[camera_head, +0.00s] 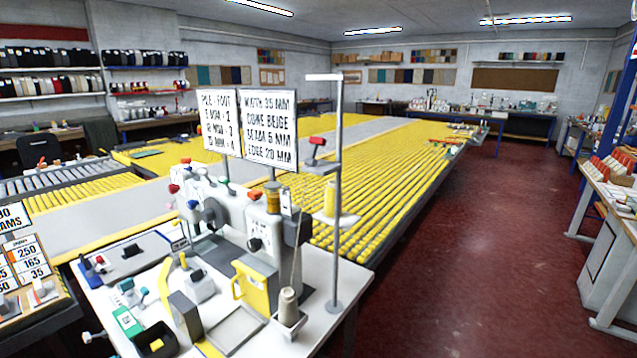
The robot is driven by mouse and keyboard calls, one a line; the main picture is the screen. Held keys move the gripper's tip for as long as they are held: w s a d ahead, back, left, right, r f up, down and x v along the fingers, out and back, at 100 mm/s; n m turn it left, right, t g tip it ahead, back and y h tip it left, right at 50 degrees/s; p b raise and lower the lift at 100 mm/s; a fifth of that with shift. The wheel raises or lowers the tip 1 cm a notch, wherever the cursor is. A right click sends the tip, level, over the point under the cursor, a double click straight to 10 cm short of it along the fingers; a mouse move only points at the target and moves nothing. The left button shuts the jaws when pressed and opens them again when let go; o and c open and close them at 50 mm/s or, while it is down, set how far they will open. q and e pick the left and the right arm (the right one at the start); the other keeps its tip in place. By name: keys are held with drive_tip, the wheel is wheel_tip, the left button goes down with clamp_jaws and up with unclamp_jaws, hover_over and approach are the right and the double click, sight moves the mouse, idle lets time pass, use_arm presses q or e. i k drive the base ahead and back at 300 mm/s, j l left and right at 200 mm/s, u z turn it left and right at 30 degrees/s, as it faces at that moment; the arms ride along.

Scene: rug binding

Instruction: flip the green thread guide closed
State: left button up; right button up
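The sewing machine (228,212) stands on a pale worktable, with small red and blue levers around its head. I cannot make out for certain a green thread guide on it, nor whether one is open or closed. Small teal-green pieces (126,285) lie on the left part of the table. A green-sided box (127,321) is at the table's front left. Neither of my grippers is in view.
A tall grey thread-stand pole (337,180) rises at the table's right. Two sign boards (268,128) stand behind the machine. A yellow bracket (252,292) and grey tray (235,330) are at the front. A long yellow roller table (400,165) lies behind. The red floor (480,240) is clear at right.

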sight(221, 180)
drive_tip(key=j+z, duration=0.45)
drive_tip(key=j, duration=1.1)
